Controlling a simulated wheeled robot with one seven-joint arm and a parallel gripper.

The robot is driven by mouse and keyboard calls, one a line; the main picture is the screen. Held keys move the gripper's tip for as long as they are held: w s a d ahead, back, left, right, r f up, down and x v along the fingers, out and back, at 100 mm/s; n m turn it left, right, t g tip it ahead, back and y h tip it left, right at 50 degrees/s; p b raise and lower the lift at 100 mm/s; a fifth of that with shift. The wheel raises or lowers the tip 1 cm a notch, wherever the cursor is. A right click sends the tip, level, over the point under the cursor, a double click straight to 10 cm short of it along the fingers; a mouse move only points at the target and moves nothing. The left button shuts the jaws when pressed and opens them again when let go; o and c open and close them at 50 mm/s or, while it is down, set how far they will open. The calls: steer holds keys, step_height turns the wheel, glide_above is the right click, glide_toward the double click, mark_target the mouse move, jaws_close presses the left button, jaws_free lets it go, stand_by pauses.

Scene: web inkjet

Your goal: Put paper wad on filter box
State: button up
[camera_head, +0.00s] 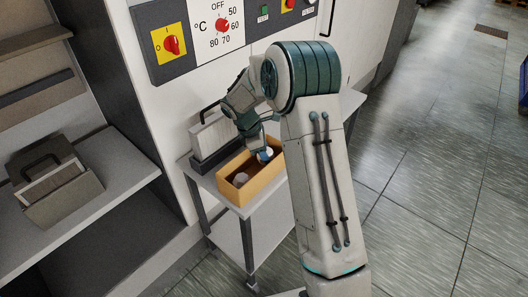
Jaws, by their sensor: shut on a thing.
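My gripper (264,153) reaches down into the right end of an open yellow-tan box (237,198) on a small grey table. It is shut on a small whitish paper wad (268,155), which is partly hidden by the fingers. Another whitish wad (242,179) lies inside the box, to the left. A similar filter box (58,195) with a dark handle sits on the grey shelf at left. My arm hides the table's right part.
The small table (206,184) has a narrow clear strip at its left. A machine panel with a red dial (222,25) and switches rises behind it. The grey shelf (110,175) has free room right of its box. Open floor (430,190) lies at right.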

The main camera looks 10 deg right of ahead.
steer(key=shift+f+b, duration=0.35)
steer(key=shift+f, duration=0.25)
steer(key=o, duration=0.7)
steer(key=shift+r, duration=0.15)
